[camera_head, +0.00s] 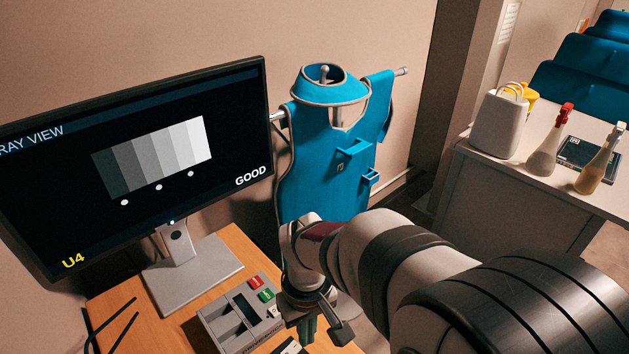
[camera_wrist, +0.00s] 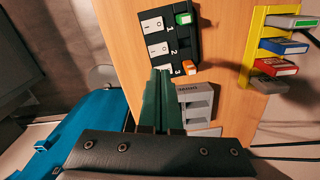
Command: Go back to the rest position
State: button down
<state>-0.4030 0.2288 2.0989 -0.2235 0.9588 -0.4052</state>
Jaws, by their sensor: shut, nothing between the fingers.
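My gripper (camera_head: 307,328) is low at the desk's right side in the head view, beside the grey box, and partly hidden by my own arm. In the wrist view my gripper (camera_wrist: 160,80) shows its two dark green fingers side by side. They are shut with nothing between them. The fingertips point at the lower end of a black switch panel (camera_wrist: 165,38), close to its third switch. I cannot tell whether they touch it.
A grey slotted box (camera_head: 242,312) with red and green pieces stands on the wooden desk (camera_head: 128,318). A monitor (camera_head: 60,130) reads "GOOD" and "U4". A yellow rack (camera_wrist: 250,47) holds several cartridges. A blue apron (camera_head: 318,170) hangs behind. Bottles stand on a right-hand counter (camera_head: 510,172).

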jog(key=s+d+r+m, duration=0.3)
jog(key=s+m, duration=0.3)
jog(key=s, duration=0.2)
jog(key=s+d+r+m+y, duration=0.1)
jog(key=s+d+r+m, duration=0.2)
jog(key=s+d+m, duration=0.2)
jog(key=s+d, duration=0.1)
jog(key=s, duration=0.2)
jog(key=shift+s+d+r+m+y, duration=0.2)
jog(key=shift+d+r+m+y, duration=0.1)
jog(key=shift+r+m, duration=0.1)
